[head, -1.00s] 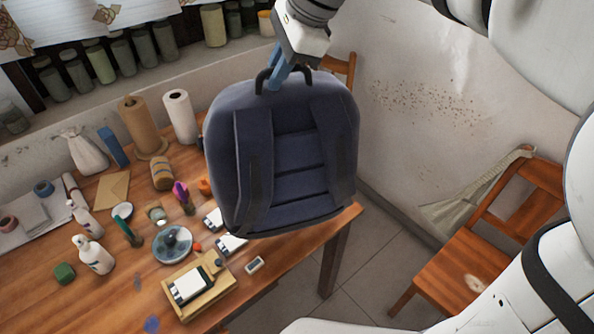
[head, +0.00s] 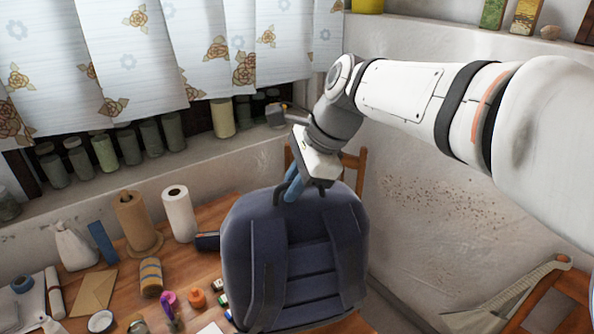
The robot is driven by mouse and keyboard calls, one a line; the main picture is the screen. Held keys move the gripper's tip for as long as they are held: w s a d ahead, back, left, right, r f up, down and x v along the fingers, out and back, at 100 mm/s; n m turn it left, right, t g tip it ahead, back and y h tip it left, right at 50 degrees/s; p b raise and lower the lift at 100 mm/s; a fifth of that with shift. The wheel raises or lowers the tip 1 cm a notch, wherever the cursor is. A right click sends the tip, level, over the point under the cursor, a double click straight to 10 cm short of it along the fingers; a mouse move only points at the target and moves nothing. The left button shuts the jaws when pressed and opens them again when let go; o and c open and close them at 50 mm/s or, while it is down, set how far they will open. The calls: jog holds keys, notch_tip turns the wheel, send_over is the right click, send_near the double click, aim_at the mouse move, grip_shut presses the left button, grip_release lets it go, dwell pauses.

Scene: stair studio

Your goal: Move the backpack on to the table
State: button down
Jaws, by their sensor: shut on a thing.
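The dark blue backpack (head: 295,262) hangs upright in the head view, its straps facing me. My gripper (head: 296,190) is shut on the black top handle of the backpack. The wooden table (head: 205,262) is behind and to the left of the backpack, and its right part is hidden by it. I cannot tell whether the bottom of the backpack touches the table.
A wooden chair (head: 352,170) stands behind the backpack. Jars line the windowsill.

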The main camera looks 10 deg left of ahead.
aim_at(297, 204)
jog(key=shift+f, duration=2.7)
jog(key=c, duration=1.5)
grip_release()
jog(key=shift+o, duration=0.2)
jog(key=shift+d, duration=0.1)
jog(key=v, duration=1.2)
jog(key=s+d+f+n+t+h, duration=0.1)
jog(key=s+d+f+n, duration=0.2)
jog(key=d, duration=0.4)
jog(key=s+d+f+n+t+h, duration=0.1)
jog(key=s+d+f+n+h, duration=0.1)
jog(key=s+d+f+n, duration=0.2)
jog(key=s+d+f+n+h, duration=0.2)
jog(key=s+d+f+n, duration=0.2)
jog(key=d+f, duration=0.6)
jog(key=shift+n+t, duration=0.4)
jog(key=shift+n, duration=0.1)
